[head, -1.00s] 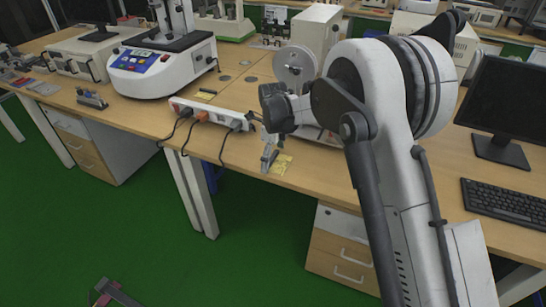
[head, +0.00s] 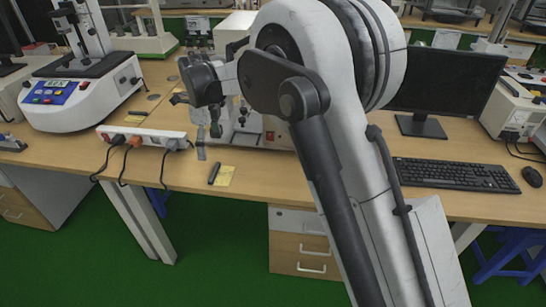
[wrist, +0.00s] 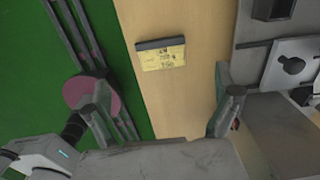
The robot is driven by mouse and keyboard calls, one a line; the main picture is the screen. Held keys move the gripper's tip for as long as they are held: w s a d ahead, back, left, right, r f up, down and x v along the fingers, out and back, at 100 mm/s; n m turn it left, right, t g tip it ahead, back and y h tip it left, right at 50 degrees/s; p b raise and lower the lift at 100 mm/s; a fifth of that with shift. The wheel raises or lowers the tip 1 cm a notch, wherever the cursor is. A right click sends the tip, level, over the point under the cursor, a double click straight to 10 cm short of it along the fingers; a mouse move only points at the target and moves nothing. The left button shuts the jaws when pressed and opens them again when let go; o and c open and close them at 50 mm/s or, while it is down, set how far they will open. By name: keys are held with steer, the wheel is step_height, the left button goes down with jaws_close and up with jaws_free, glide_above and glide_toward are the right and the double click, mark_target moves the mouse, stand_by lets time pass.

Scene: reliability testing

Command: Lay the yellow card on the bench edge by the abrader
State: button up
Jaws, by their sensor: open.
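The yellow card (head: 226,177) lies flat on the bench near its front edge, with a dark bar (head: 214,174) along one side. In the wrist view the card (wrist: 163,59) shows dark printed marks, and it lies beyond and between the fingers, apart from both. My gripper (wrist: 160,92) is open and empty. In the head view my gripper (head: 209,134) is above the bench, behind the card and partly dark against the machine there. A light machine (head: 274,134), possibly the abrader, stands behind the card, mostly hidden by my arm.
A white power strip (head: 143,137) with plugs and hanging cables lies left of the card. A white tester with a blue panel (head: 68,92) stands farther left. A monitor (head: 445,83) and keyboard (head: 455,174) are at right. The bench around the card is clear.

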steer(key=s+d+r+n+t, duration=0.1)
steer(key=s+d+r+n, duration=0.2)
steer(key=d+r, duration=0.35)
steer(key=s+d+r+n+t+y, duration=0.1)
steer(key=s+d+r+n, duration=0.25)
steer(key=d, duration=0.65)
steer(key=s+d+r+n+t, duration=0.1)
steer(key=s+d+r+n, duration=0.1)
steer(key=s+d+r, duration=0.5)
steer(key=s+d+f+n+t, duration=0.2)
steer(key=s+d+n, duration=0.3)
steer(key=s+d, duration=0.4)
steer(key=s+d+f+n+t+h, duration=0.1)
steer(key=s+d+f+n+t, duration=0.1)
steer(key=s+d+n, duration=0.3)
steer(key=s+d+f, duration=0.1)
steer(key=s+d, duration=0.3)
steer(key=d, duration=0.1)
steer(key=shift+s+d+n, duration=0.15)
steer(key=shift+d+n, duration=0.1)
steer(key=shift+n, duration=0.1)
